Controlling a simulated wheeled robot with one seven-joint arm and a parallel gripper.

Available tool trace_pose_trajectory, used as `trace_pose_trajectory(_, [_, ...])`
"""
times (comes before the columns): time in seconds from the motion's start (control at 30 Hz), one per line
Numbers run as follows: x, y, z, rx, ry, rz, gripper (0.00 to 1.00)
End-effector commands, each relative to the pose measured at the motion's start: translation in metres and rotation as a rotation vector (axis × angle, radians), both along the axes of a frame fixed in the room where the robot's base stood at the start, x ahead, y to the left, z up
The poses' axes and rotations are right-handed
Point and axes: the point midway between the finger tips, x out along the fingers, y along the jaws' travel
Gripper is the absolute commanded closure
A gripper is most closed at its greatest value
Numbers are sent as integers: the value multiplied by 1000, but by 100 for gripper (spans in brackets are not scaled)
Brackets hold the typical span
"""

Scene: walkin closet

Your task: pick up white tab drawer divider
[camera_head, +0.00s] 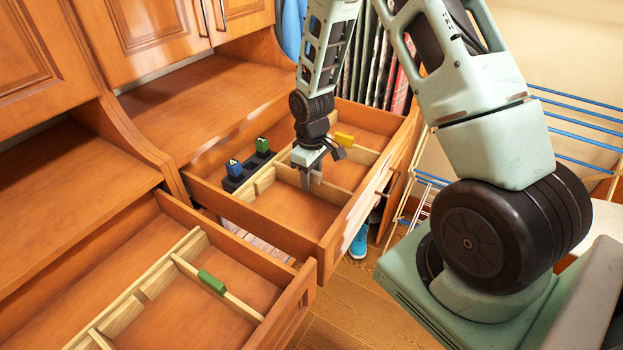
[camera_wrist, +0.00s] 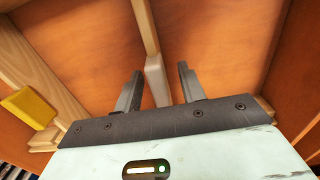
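The white tab drawer divider (camera_wrist: 156,82) shows in the wrist view as a pale block on a thin wooden slat (camera_wrist: 145,25). My gripper (camera_wrist: 160,68) is open, with one finger on each side of the white tab and a visible gap on both sides. In the head view my gripper (camera_head: 311,180) points down into the farther open drawer (camera_head: 290,205). The white tab cannot be made out there, hidden by the gripper.
A yellow tab (camera_head: 344,139) sits on a divider just behind my gripper. The nearer open drawer holds a green tab (camera_head: 211,282). Wooden drawer walls surround the gripper.

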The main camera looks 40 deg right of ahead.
Motion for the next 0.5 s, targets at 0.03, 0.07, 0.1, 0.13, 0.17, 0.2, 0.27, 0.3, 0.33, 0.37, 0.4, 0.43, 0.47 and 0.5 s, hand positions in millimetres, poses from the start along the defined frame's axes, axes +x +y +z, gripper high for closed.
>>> trace_pose_trajectory(0.03, [0,0,-4,1,1,0,60])
trace_pose_trajectory(0.07, [0,0,-6,1,1,0,60])
trace_pose_trajectory(0.1, [0,0,-8,0,0,0,60])
trace_pose_trajectory(0.13, [0,0,-9,0,0,0,60])
trace_pose_trajectory(0.17, [0,0,-10,0,-1,0,60])
trace_pose_trajectory(0.2, [0,0,-11,0,-2,0,60])
trace_pose_trajectory(0.27, [0,0,-11,0,-2,0,60])
trace_pose_trajectory(0.3, [0,0,-11,0,-2,0,60])
trace_pose_trajectory(0.33, [0,0,-11,0,-2,0,60])
trace_pose_trajectory(0.37, [0,0,-11,0,-2,-1,60])
trace_pose_trajectory(0.4, [0,0,-11,0,-2,-1,66])
trace_pose_trajectory(0.43, [0,0,-11,0,-2,-1,74])
trace_pose_trajectory(0.47, [0,0,-11,0,-2,-1,82])
trace_pose_trajectory(0.5, [0,0,-11,0,-2,-1,93])
